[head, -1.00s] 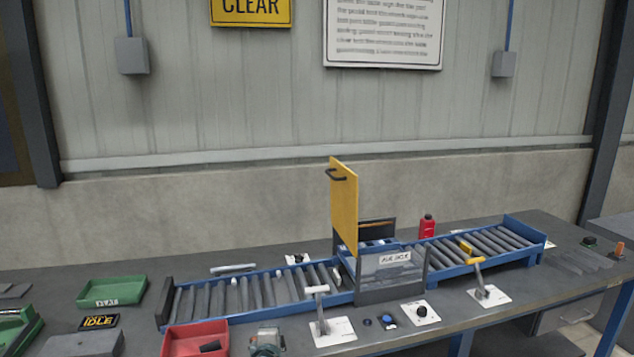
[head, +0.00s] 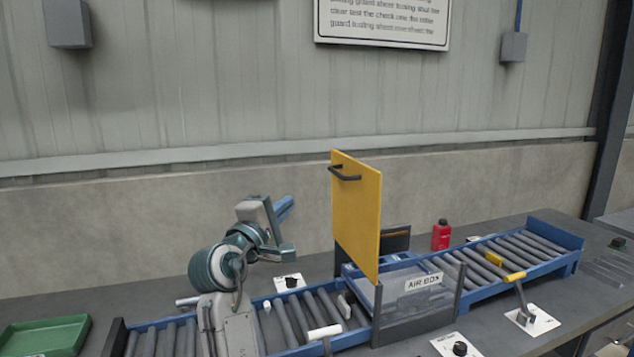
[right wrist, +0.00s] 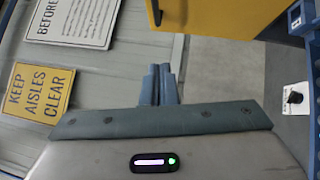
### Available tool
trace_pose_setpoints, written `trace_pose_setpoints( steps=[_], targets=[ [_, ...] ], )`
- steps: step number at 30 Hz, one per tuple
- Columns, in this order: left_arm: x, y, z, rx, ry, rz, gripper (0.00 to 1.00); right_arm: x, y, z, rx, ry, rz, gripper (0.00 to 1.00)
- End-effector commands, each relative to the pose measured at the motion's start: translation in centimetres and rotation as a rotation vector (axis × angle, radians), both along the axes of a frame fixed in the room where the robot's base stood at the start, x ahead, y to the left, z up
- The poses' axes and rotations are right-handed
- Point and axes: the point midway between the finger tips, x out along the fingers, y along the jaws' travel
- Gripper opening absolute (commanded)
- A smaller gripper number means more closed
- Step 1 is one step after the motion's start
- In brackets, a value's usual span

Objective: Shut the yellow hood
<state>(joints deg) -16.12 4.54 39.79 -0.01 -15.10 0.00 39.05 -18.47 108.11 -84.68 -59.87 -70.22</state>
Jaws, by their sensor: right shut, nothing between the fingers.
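The yellow hood (head: 357,220) stands upright, swung open, above the clear-sided box marked AIR BOX (head: 405,303) on the roller conveyor. Its dark handle (head: 345,174) is near the top of the face. The hood also shows in the right wrist view (right wrist: 215,18), at the top, with part of the handle at its left edge. My right gripper (head: 286,207) is raised over the conveyor, left of the hood and apart from it. Its blue fingers (right wrist: 159,82) are shut together and empty. My left gripper is out of view.
A roller conveyor (head: 285,318) runs both ways from the box. A yellow-handled lever (head: 520,290), a red bottle (head: 441,235) and a black knob on a white plate (head: 291,282) stand near it. A green tray (head: 45,338) lies at the left.

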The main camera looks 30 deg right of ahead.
Motion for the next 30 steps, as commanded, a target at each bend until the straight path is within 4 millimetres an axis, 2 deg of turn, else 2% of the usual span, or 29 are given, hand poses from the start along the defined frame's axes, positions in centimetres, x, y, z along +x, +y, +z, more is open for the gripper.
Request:
trace_pose_setpoints(
  steps=[3, 6, 9, 13, 18, 20, 25, 30],
  targets=[
    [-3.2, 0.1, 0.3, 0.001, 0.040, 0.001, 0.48, 0.4, -0.8, 0.5, -0.003, -0.001, -0.002, 0.00],
    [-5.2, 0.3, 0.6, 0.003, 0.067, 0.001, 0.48, 1.1, -2.0, 0.8, -0.005, 0.000, -0.003, 0.00],
    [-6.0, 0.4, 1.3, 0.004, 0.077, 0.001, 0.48, 2.1, -3.5, 1.2, -0.006, 0.001, -0.003, 0.00],
    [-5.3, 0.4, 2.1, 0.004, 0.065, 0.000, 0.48, 3.4, -5.6, 1.6, -0.006, 0.001, -0.002, 0.00],
    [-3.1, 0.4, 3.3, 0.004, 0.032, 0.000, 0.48, 5.1, -8.4, 2.1, -0.005, 0.001, -0.003, 0.00],
    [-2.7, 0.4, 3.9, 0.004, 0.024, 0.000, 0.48, 4.9, -9.4, 2.3, -0.004, 0.000, -0.003, 0.00],
    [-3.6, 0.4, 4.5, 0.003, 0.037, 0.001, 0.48, 4.4, -11.3, 2.6, -0.003, 0.000, -0.001, 0.00],
    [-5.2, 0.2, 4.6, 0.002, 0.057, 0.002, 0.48, 4.2, -12.0, 2.6, 0.000, -0.001, 0.001, 0.00]
  ],
)
